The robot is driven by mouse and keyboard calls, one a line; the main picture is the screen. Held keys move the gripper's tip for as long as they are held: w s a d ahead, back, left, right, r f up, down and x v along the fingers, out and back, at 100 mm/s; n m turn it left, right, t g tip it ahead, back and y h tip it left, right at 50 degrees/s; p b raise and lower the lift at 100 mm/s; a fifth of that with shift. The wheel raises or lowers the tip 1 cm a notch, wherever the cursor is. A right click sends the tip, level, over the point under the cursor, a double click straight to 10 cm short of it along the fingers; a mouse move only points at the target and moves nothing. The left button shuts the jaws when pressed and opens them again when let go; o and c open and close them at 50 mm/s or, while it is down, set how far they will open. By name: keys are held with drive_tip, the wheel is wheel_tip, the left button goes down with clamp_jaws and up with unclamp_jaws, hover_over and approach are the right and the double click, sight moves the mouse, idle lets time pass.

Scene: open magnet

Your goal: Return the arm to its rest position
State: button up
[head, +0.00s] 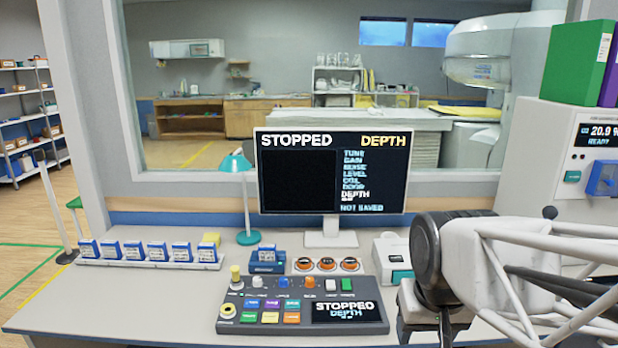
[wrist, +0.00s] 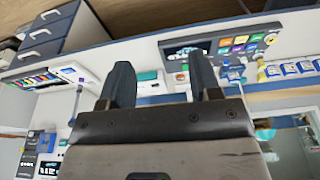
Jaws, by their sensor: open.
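My arm comes in from the right edge in the head view, over the right end of the desk. My gripper (wrist: 161,62) shows in the wrist view with its two dark fingers apart and nothing between them. In the head view the gripper's end is low at the right of the control panel, partly cut off by the bottom edge. The control panel (head: 240,320) has coloured buttons and a small screen reading STOPPED and DEPTH. The monitor (head: 332,175) behind it also reads STOPPED and DEPTH, with NOT SAVED below its list.
Several blue-and-white cartridges stand in a rack (head: 150,263) at the left. A teal lamp (head: 247,200), a white-and-teal device (head: 394,258) and orange-ringed knobs (head: 327,264) stand on the desk (head: 120,300). A white cabinet (head: 560,150) stands at right. The desk's front left is clear.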

drive_tip(key=s, duration=0.1)
drive_tip(key=s+f, duration=0.1)
drive_tip(key=s, duration=0.1)
drive_tip(key=s+d, duration=0.1)
drive_tip(key=s, duration=0.1)
drive_tip(key=shift+s+f, duration=0.15)
drive_tip(key=shift+f, duration=0.1)
drive_tip(key=shift+c, duration=0.2)
idle(1.8)
